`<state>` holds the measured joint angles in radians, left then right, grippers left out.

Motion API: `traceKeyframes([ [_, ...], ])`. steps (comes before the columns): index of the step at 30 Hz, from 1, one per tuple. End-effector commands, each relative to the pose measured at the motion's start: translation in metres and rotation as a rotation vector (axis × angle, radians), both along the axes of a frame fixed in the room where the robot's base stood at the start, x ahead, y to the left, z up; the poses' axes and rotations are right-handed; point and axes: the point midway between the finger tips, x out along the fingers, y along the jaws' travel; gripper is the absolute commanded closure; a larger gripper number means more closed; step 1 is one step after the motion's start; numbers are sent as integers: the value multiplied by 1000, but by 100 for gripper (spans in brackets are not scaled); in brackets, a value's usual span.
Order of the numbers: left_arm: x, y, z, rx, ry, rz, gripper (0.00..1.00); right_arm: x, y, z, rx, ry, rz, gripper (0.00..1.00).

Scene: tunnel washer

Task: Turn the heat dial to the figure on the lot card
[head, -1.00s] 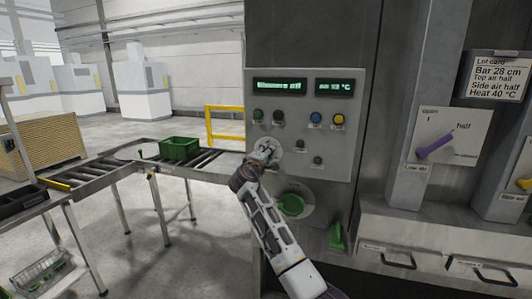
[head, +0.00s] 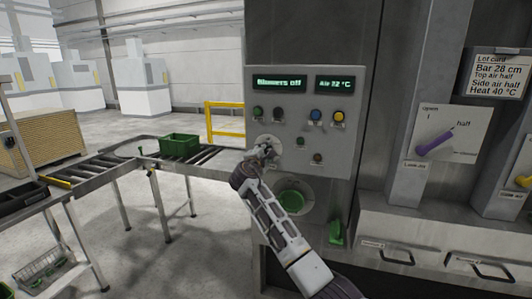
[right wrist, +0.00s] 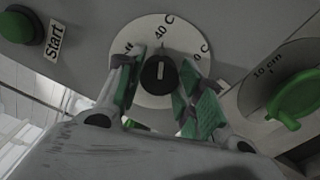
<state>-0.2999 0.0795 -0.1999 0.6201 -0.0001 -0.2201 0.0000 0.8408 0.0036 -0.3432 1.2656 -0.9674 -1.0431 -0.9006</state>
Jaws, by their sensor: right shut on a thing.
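The heat dial (right wrist: 158,73) is a black knob with a white mark on a round white plate, seen in the right wrist view. The mark points up, about at the 40 C label; the other labels are partly hidden by the fingers. My right gripper (right wrist: 160,82) is shut on the knob, one green-padded finger on each side. In the head view my right gripper (head: 265,153) covers most of the dial. The lot card (head: 496,78) at the upper right reads Bar 28 cm, top air half, side air half, Heat 40 °C. My left gripper is not in view.
Displays above read Blowers off (head: 279,83) and Air 22 °C (head: 334,84). Several buttons lie close above and right of the dial. A large green knob (head: 291,197) sits just below it, and a purple lever (head: 435,143) to the right. A roller conveyor (head: 200,160) stands left.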

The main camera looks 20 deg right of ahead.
Motion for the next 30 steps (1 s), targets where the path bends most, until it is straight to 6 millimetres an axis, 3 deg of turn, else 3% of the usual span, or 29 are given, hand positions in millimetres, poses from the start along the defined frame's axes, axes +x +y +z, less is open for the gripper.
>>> traceKeyframes([
  [8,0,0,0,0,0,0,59,0,1,-3,2,4,1,87],
  [9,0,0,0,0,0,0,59,0,1,-3,2,4,1,58],
  [13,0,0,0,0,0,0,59,0,1,-2,2,3,1,42],
  [30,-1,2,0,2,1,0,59,-6,4,-1,1,0,1,42],
])
